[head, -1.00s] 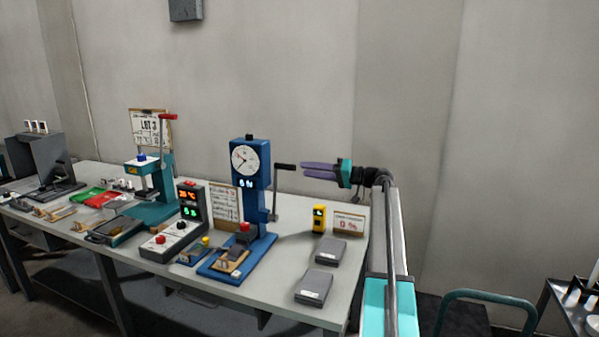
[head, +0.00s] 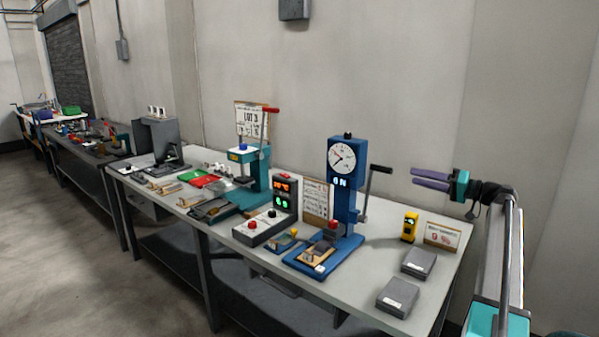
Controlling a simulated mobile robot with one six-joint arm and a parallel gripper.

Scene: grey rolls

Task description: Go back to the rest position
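My gripper (head: 413,177) is raised in the air at the right, above the right end of the workbench (head: 385,245). Its two purple fingers point left, toward the crank handle of the blue press (head: 345,200), and look apart from it. I see the fingers edge-on, so I cannot tell how wide the gap between them is. Nothing shows between them.
The bench holds a black control box (head: 284,198), a teal press (head: 247,180), a yellow device (head: 409,227) and two grey boxes (head: 419,262), (head: 397,297). Another bench (head: 75,160) stands at the far left. The floor (head: 70,250) at left is clear.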

